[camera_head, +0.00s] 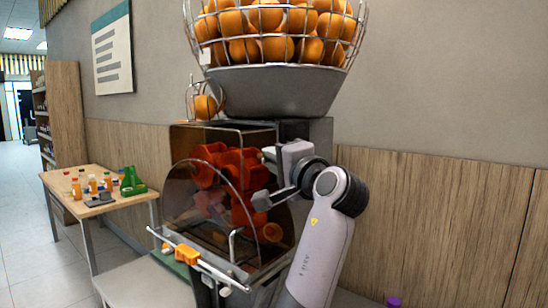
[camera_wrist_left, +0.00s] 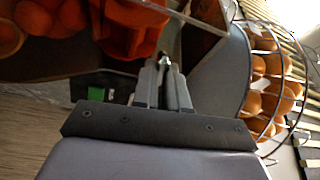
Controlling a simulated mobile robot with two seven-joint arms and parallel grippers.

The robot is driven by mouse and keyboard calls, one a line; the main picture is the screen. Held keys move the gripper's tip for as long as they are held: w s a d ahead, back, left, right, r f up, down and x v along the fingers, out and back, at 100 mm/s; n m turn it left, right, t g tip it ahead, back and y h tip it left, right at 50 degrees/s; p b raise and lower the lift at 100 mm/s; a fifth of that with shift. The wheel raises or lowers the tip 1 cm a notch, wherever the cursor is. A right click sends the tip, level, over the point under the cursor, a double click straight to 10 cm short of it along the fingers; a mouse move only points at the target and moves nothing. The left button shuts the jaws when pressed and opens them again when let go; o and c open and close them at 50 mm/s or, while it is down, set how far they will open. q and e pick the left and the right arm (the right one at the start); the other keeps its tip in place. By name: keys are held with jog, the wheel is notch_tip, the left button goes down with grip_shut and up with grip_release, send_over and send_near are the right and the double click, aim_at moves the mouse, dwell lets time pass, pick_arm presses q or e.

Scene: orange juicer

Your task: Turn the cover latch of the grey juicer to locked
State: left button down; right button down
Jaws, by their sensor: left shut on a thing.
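The grey juicer (camera_head: 275,90) stands against the wall, with a tinted see-through front cover (camera_head: 185,195) over its orange-red pressing parts (camera_head: 240,170). My left gripper (camera_head: 268,154) reaches in from the right at the upper right edge of the cover. In the left wrist view, its two fingers (camera_wrist_left: 164,70) are close together on a small metallic piece (camera_wrist_left: 163,60), which appears to be the cover latch. The fingers hide most of it, and its turn angle cannot be made out. My right gripper is in neither view.
A wire basket (camera_head: 350,45) full of oranges sits above my left gripper. A side table (camera_head: 60,178) with small bottles and a green carrier (camera_head: 131,181) stands at the left.

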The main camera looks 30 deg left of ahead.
pick_arm(q)
jog(key=shift+m+h, duration=0.3)
jog(key=shift+m, duration=0.5)
jog(key=c, duration=1.2)
grip_release()
jog(key=shift+o, duration=0.2)
jog(key=shift+d, duration=0.1)
